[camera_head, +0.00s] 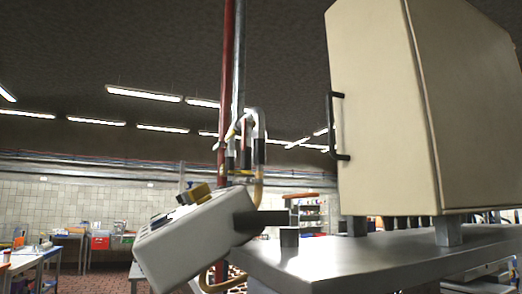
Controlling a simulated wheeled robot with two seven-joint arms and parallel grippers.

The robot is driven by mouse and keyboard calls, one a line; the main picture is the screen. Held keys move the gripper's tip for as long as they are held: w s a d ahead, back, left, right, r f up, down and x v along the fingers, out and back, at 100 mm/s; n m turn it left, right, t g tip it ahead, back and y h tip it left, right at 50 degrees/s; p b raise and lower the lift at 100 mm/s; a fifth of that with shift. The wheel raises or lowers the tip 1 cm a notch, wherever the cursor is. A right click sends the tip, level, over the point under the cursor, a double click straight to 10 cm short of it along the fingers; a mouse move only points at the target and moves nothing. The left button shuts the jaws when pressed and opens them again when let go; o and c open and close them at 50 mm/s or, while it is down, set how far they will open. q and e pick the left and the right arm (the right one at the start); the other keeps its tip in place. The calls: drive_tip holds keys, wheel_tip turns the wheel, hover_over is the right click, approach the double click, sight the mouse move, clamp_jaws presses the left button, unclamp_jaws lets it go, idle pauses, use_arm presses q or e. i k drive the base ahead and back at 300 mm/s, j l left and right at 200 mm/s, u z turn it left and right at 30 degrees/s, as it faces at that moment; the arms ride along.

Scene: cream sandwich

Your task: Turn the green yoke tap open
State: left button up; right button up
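No clearly green yoke tap can be made out. A pipe cluster (259,130) with bent tops and black and white bands stands in the middle, beside tall red and grey uprights. A small pale yellowish fitting (232,130) sits near its top, and a small yellow part (238,172) sits lower down. They are too small to tell whether either is the tap or how it is turned. Neither of my grippers is recognisable in this view.
A cream cabinet (382,110) with a black handle stands on a grey metal table (330,262) at right. A tilted whitish box (195,240) with dark and yellow parts is in front of the pipes, partly hiding them. Benches (70,237) stand far left.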

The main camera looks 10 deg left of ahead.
sight(220, 145)
drive_tip(key=i+j+z, duration=0.15)
drive_tip(key=j+z, duration=0.55)
drive_tip(key=j, duration=0.15)
drive_tip(key=i+j+z, duration=0.1)
drive_tip(key=j+z, duration=0.25)
drive_tip(key=j, duration=0.1)
